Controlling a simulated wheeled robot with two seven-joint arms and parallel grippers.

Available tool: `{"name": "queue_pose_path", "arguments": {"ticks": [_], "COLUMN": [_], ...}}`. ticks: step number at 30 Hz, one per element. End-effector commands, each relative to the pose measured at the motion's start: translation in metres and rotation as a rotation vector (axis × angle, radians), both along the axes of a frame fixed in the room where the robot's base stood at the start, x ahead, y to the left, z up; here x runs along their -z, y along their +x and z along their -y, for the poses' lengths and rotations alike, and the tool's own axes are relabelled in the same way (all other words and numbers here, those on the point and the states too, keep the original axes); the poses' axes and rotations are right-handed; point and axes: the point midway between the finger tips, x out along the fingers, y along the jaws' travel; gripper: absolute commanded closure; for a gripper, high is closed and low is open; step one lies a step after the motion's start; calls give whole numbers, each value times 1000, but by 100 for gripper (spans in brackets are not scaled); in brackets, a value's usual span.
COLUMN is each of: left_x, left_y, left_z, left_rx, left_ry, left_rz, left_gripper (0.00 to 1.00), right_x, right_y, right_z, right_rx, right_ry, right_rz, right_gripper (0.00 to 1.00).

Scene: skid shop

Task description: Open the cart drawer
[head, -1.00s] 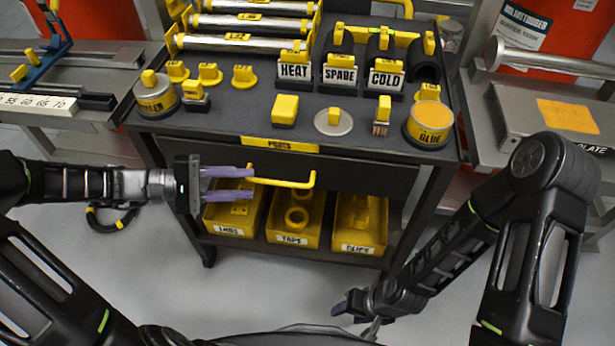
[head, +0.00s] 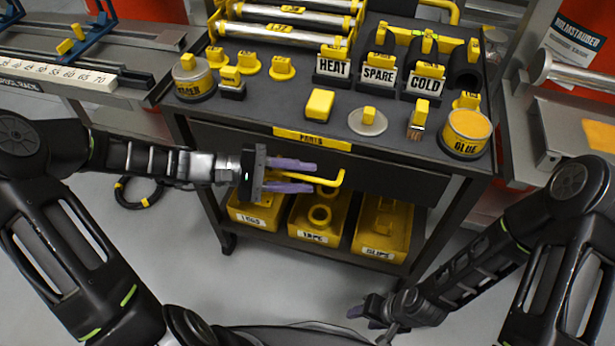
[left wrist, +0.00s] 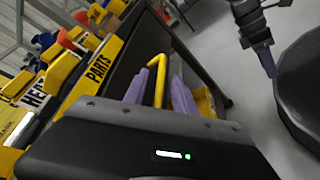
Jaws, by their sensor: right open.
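The cart drawer (head: 390,182) is a dark panel under the cart top, below a yellow PARTS label (head: 312,139); it looks shut. Its yellow bar handle (head: 334,182) runs across the front, partly hidden by my left gripper (head: 314,177). That gripper is open, its two purple fingers pointing right along the handle. In the left wrist view the handle (left wrist: 160,78) lies between the two fingers of the left gripper (left wrist: 160,92), with gaps showing. My right gripper (head: 366,312) is open and empty, low in front of the cart.
The cart top (head: 300,118) carries labelled tools and tins, including a GLUE tin (head: 466,133). Several yellow bins, such as the TAPE bin (head: 308,238), stand on the shelf below the drawer. Benches flank the cart. The floor in front (head: 270,280) is clear.

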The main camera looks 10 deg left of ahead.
Motion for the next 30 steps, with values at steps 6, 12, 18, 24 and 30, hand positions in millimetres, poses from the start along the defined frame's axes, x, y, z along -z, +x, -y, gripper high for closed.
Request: {"name": "queue_pose_path", "arguments": {"ticks": [6, 12, 18, 24, 30], "left_x": [3, 3, 3, 3, 3], "left_y": [4, 4, 4, 4, 4], "left_z": [14, 14, 13, 13, 13], "left_rx": [0, 0, 0, 1, 1], "left_ry": [0, 0, 0, 1, 1], "left_rz": [-1, 0, 0, 0, 0], "left_gripper": [67, 67, 82, 99, 100], "right_x": [2, 2, 2, 2, 2], "right_y": [0, 0, 0, 0, 0], "right_z": [0, 0, 0, 0, 0], "right_rx": [0, 0, 0, 0, 0], "right_ry": [0, 0, 0, 0, 0], "right_rz": [0, 0, 0, 0, 0], "right_gripper": [52, 52, 52, 52, 52]}}
